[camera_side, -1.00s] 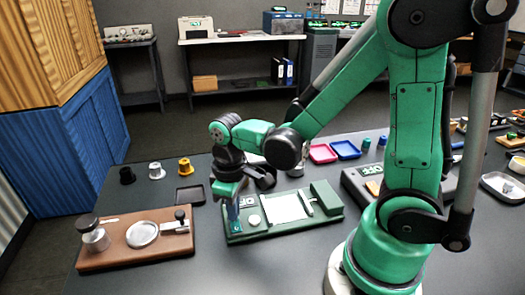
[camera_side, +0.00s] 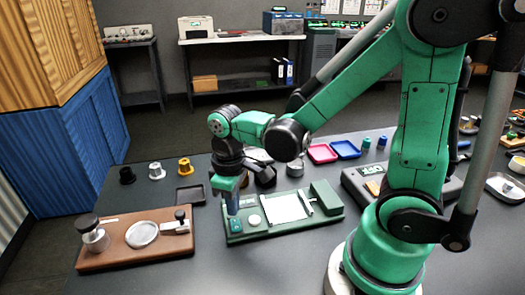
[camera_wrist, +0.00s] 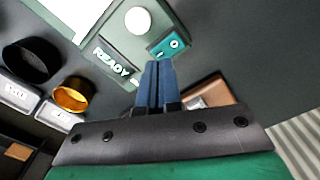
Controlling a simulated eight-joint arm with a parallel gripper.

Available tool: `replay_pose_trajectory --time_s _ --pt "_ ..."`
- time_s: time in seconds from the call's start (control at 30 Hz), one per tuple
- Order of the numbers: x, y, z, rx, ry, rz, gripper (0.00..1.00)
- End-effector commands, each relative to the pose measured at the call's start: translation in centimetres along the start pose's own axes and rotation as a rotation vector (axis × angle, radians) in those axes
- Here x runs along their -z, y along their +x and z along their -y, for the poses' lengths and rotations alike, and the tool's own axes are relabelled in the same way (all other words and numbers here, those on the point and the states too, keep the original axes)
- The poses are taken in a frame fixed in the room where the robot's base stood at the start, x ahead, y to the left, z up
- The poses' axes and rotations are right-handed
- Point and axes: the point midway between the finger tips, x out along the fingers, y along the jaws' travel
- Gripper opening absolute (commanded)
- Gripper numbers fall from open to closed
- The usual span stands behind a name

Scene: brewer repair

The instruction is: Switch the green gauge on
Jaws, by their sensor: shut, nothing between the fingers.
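The green gauge (camera_side: 325,194) is a flat green base with a white plate and a raised green block at its right end. It lies on the dark table. At its left end are a round white button (camera_side: 254,220) and a small teal switch (camera_side: 236,225). In the wrist view the teal switch (camera_wrist: 169,44) bears a white ring mark, and pale letters reading READY (camera_wrist: 115,62) show beside it. My gripper (camera_wrist: 157,64) is shut and empty, its blue fingertips close to the switch. It also shows over the gauge's left end (camera_side: 232,212); I cannot tell whether it touches.
A brown board (camera_side: 120,255) with a metal cylinder and a round plate lies left of the gauge. Pink (camera_side: 322,153) and blue (camera_side: 346,149) trays lie farther back. A grey device (camera_side: 352,182) is at right.

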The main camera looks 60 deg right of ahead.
Motion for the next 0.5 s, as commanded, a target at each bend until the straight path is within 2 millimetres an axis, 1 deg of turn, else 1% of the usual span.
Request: replay_pose_trajectory --time_s 0.3,0.5 --pt "0.0 -2.9 0.0 0.000 0.000 0.000 0.00" --pt "0.0 -4.4 0.0 0.000 0.000 0.000 0.00"
